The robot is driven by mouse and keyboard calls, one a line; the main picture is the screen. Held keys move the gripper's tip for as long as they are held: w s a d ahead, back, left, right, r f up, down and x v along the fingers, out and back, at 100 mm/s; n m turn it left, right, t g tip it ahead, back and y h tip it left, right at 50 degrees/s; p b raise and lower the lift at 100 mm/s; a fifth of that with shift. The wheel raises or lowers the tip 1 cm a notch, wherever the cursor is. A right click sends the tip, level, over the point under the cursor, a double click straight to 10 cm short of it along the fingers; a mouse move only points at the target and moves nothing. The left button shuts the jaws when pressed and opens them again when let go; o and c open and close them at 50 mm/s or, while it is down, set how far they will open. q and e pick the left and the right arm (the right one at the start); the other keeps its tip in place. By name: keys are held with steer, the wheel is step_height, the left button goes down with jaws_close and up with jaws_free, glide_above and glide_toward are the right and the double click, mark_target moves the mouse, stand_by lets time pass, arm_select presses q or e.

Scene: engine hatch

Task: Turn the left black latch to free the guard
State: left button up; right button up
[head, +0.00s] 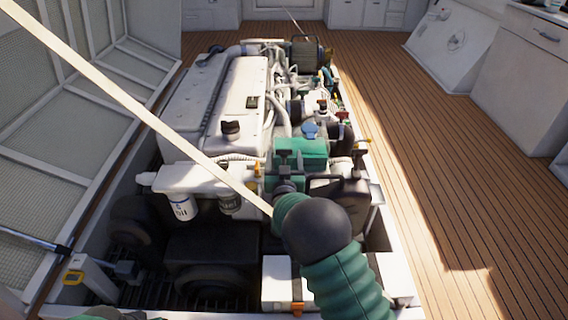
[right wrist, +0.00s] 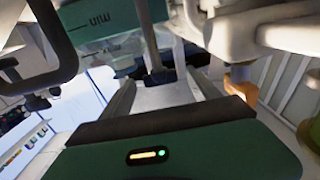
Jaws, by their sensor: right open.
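My right arm comes in from the bottom of the head view, with a black ball-shaped joint and green ribbed sleeves. My right gripper (head: 284,184) is at the near end of the engine, partly hidden by its own wrist; its jaws are open. Just beyond it is a green housing (head: 312,149) with small black pieces on and beside it. A small black piece (head: 283,154) on the housing's left may be the left latch; I cannot be sure. The guard is not clearly distinguishable. In the right wrist view, a green surface with lettering (right wrist: 98,24) is close ahead.
The white engine (head: 235,95) fills the hatch, with pipes along its right side. A cream strap or bar (head: 120,95) crosses the head view diagonally. A white filter (head: 182,206) hangs left of my gripper. Open wooden deck (head: 440,170) lies to the right.

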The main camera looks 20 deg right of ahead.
steer(key=shift+w+r, duration=0.1)
steer(key=shift+w, duration=0.15)
steer(key=shift+c, duration=0.4)
steer(key=c, duration=1.3)
